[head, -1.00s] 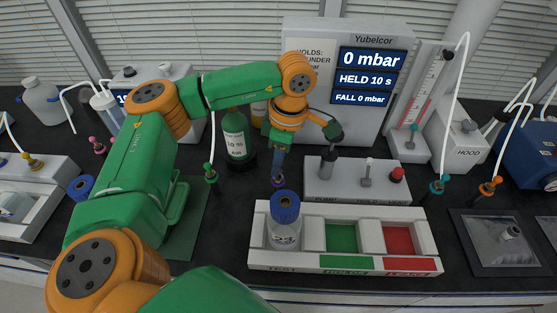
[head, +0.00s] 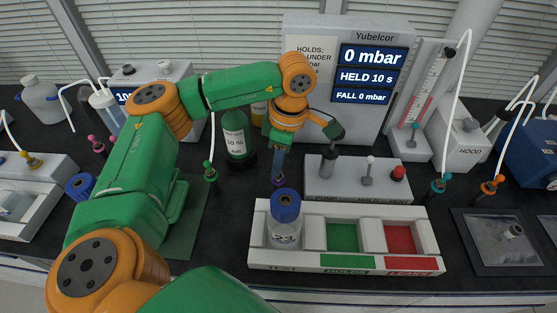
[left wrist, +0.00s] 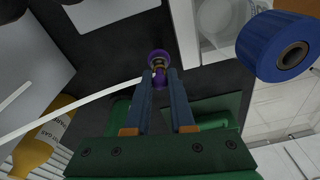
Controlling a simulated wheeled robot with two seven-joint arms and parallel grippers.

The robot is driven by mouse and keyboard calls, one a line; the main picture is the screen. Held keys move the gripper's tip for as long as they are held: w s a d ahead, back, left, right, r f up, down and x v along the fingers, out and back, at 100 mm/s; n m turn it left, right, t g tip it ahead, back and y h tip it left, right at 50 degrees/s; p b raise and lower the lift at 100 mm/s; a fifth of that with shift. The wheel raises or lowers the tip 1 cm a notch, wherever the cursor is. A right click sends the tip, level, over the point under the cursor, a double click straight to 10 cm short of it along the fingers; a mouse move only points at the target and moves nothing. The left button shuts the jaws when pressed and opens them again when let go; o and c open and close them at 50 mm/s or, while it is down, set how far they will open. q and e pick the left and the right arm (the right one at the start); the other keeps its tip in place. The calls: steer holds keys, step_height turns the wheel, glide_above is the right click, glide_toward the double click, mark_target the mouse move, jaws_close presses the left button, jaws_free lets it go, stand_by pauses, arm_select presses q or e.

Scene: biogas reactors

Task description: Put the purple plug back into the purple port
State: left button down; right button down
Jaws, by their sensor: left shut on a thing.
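My left gripper (head: 278,178) points down behind the blue-capped bottle (head: 285,232), and it also shows in the left wrist view (left wrist: 160,84). Its blue-grey fingers are shut on the purple plug (left wrist: 161,79), from which a white tube runs to the left. A purple ring with a gold middle, the purple port (left wrist: 157,56), shows just beyond the fingertips in the left wrist view. The plug and port look close together and in line; I cannot tell whether they touch. In the head view the fingers and the bottle largely hide this spot. My right gripper is out of view.
The bottle stands in the left bay of a white tray (head: 345,262); its green and red bays are empty. A white pump box (head: 345,185) stands behind. A green plug (head: 209,172) stands left of the gripper, teal (head: 438,186) and orange (head: 490,187) plugs to the right.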

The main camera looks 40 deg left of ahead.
arm_select(q)
steer(key=shift+f+b, duration=0.5)
steer(key=shift+f, duration=0.1)
stand_by(0.3)
steer(key=c, duration=0.7)
jaws_free()
steer(key=shift+r, duration=0.1)
steer(key=r, duration=0.6)
steer(key=shift+w+d+r, duration=0.15)
steer(key=shift+w+d, duration=0.05)
steer(key=shift+d, duration=0.15)
steer(key=shift+r, duration=0.3)
